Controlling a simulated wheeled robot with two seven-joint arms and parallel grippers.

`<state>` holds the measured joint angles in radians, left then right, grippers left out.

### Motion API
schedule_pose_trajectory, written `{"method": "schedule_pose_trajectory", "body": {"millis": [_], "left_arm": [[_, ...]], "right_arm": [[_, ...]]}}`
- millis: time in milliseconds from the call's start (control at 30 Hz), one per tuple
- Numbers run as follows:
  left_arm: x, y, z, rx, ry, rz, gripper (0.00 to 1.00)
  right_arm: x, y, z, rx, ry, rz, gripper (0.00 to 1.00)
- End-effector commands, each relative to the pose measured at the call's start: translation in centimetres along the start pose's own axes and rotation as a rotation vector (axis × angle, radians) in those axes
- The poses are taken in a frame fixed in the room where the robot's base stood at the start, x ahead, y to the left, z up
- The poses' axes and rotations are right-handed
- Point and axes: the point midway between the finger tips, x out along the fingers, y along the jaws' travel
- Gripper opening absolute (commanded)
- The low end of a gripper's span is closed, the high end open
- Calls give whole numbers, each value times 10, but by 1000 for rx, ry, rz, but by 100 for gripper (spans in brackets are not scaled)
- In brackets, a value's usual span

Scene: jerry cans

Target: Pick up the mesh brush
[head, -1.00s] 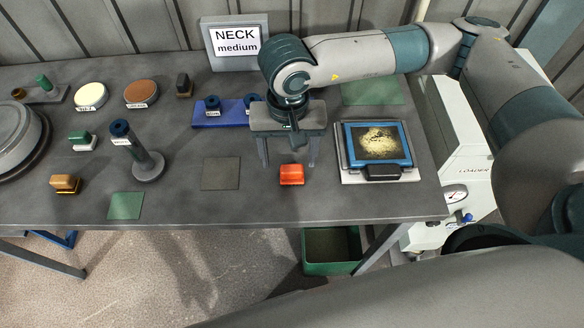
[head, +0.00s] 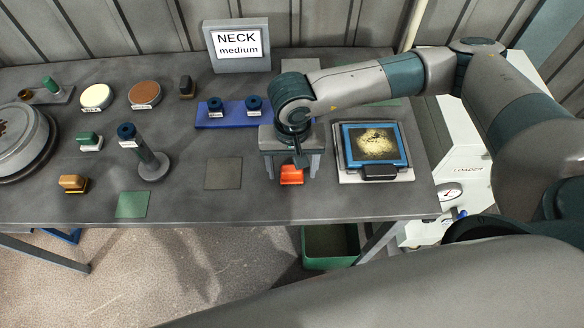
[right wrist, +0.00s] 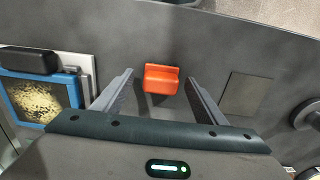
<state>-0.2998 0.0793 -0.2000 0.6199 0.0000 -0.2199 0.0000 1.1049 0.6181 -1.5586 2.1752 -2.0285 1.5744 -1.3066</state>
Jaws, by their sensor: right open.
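An orange-red block-shaped brush (head: 291,177), which I take for the mesh brush, lies on the grey table left of the blue-framed tray. My right gripper (head: 292,165) points down over it in the head view, open and empty. In the right wrist view the orange brush (right wrist: 161,79) shows between the two fingertips, with gaps on both sides. I cannot tell the exact height of the fingertips over it. In the head view the gripper partly covers its far side. My left gripper is not in view.
The blue-framed tray (head: 349,152) with yellow grains and a black handle stands just right. A dark square pad (head: 223,173) lies left. A blue stand (head: 233,120) with two spools is behind, near the NECK sign (head: 238,60). The table's front edge is close.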

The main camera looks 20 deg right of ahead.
Motion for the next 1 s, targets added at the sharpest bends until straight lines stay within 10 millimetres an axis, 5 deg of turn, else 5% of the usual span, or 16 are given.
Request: {"method": "schedule_pose_trajectory", "body": {"millis": [533,733,1000], "left_arm": [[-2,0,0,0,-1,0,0],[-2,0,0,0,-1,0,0],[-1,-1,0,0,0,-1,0]], "right_arm": [[4,0,0,-1,1,-1,66],[4,0,0,-1,1,-1,20],[4,0,0,-1,1,-1,20]]}}
